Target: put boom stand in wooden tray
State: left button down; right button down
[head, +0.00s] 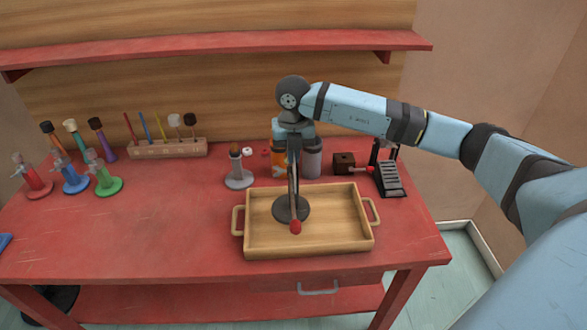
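The boom stand (290,210) has a dark round base, a thin upright and a red tip. It shows upright within the outline of the wooden tray (248,236); I cannot tell whether its base touches the tray floor. The tray is pale wood with a handle at each end and sits near the table's front edge. My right gripper (293,152) points down over the tray's back side, shut around the top of the stand. The gripper hides the stand's top. My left gripper is out of view.
Behind the tray stand an orange can (279,162), a grey cylinder (313,163), a small wooden box (344,163) and a black pedal (390,178). A grey holder (238,172) is left of them. Coloured stands (73,178) and a mallet rack (168,149) stand left. The table's left-centre is clear.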

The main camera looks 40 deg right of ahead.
aim_at(291, 184)
jog(key=shift+f+p, duration=0.3)
jog(key=shift+f, duration=2.45)
jog(key=c, duration=1.7)
grip_release()
jog(key=shift+f, duration=0.15)
jog(key=o, duration=0.3)
jog(key=shift+o, duration=0.3)
